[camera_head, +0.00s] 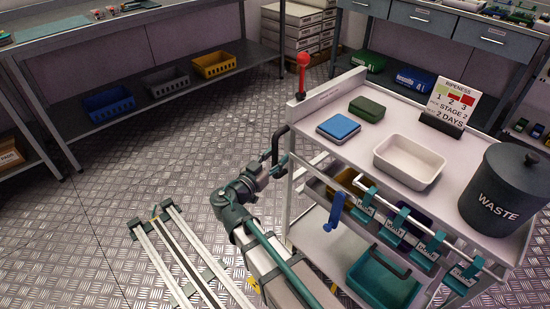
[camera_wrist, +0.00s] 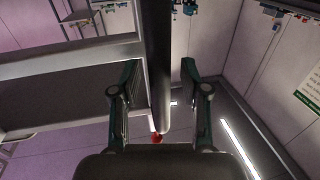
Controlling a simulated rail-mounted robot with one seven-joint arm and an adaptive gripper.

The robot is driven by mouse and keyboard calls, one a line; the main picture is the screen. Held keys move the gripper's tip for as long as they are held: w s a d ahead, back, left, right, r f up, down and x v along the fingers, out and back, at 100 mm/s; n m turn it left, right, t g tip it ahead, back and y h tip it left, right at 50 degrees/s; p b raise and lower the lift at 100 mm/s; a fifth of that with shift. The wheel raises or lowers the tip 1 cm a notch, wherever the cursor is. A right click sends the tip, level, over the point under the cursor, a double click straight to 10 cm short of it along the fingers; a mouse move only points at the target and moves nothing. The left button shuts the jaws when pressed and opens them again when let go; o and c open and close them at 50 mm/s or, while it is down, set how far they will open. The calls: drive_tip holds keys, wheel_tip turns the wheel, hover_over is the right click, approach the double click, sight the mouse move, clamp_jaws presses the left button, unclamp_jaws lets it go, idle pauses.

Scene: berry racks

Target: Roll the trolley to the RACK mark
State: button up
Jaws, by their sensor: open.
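The trolley (camera_head: 335,95) is a white two-shelf cart at the right in the head view. A dark handle (camera_head: 279,140) stands out from its left end, and a red-knobbed lever (camera_head: 303,70) rises at that corner. My gripper (camera_head: 277,166) is at this handle, low on its side. In the wrist view my gripper (camera_wrist: 160,75) is open, with one finger on each side of the dark handle bar (camera_wrist: 158,40). Clear gaps show between the bar and both fingers. The red knob (camera_wrist: 157,137) shows beyond. I see no RACK mark in either view.
The trolley carries a waste bin (camera_head: 503,190), a white tray (camera_head: 409,160), a ripeness sign (camera_head: 455,103) and a blue-topped box (camera_head: 338,127). A workbench (camera_head: 120,28) with crates below stands at the back left. Open metal floor (camera_head: 190,140) lies left of the trolley.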

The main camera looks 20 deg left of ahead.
clamp_jaws()
idle(0.5)
